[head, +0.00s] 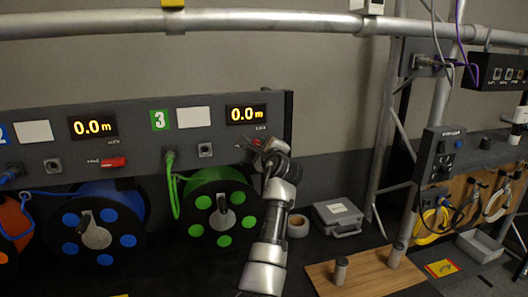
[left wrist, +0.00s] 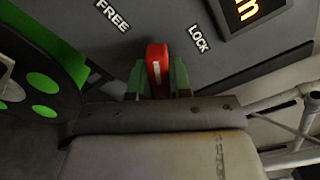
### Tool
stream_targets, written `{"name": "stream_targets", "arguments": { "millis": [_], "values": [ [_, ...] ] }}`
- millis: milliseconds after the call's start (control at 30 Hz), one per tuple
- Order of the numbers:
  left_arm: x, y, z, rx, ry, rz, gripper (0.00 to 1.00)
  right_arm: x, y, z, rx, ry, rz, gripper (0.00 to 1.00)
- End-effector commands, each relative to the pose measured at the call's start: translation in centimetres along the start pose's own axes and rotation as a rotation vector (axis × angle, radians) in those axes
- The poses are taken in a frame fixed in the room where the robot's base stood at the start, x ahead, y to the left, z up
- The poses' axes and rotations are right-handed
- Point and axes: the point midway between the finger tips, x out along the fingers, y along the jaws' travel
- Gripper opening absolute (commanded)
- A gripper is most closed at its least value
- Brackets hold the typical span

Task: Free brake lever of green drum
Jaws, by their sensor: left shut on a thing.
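The green drum (head: 218,208) has green spots and hangs under the panel section marked 3, whose display reads 0.0 m. My left gripper (head: 265,150) is at the panel below that display, shut on the red brake lever (left wrist: 157,68). In the left wrist view the lever stands between the two green fingertips, between the FREE label (left wrist: 112,15) on its left and the LOCK label (left wrist: 199,39) on its right. The green drum's edge shows at the left there. In the head view my gripper mostly hides the lever. My right gripper is not in view.
The blue drum (head: 97,222) with its own red lever (head: 113,162) is left of the green drum. A green cable (head: 174,185) hangs from the panel. A tape roll (head: 298,226) and grey case (head: 338,217) lie right of my arm. A wooden board (head: 365,273) with posts is nearer.

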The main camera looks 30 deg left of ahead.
Motion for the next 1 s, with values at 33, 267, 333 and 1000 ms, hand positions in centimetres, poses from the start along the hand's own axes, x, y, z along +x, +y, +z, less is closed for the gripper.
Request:
{"name": "stream_targets", "arguments": {
  "millis": [33,267,333,1000],
  "values": [
    [0.0,0.3,-0.2,-0.044,0.000,0.001,0.00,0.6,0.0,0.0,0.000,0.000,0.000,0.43],
    [0.0,0.3,-0.2,-0.252,0.001,0.001,0.00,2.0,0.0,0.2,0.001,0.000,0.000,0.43],
    [0.0,0.3,-0.2,-0.307,0.000,0.000,0.00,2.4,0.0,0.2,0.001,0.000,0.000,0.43],
    [0.0,0.0,-0.1,-0.570,0.001,0.000,0.00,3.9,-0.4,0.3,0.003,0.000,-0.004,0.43]
  ]
}}
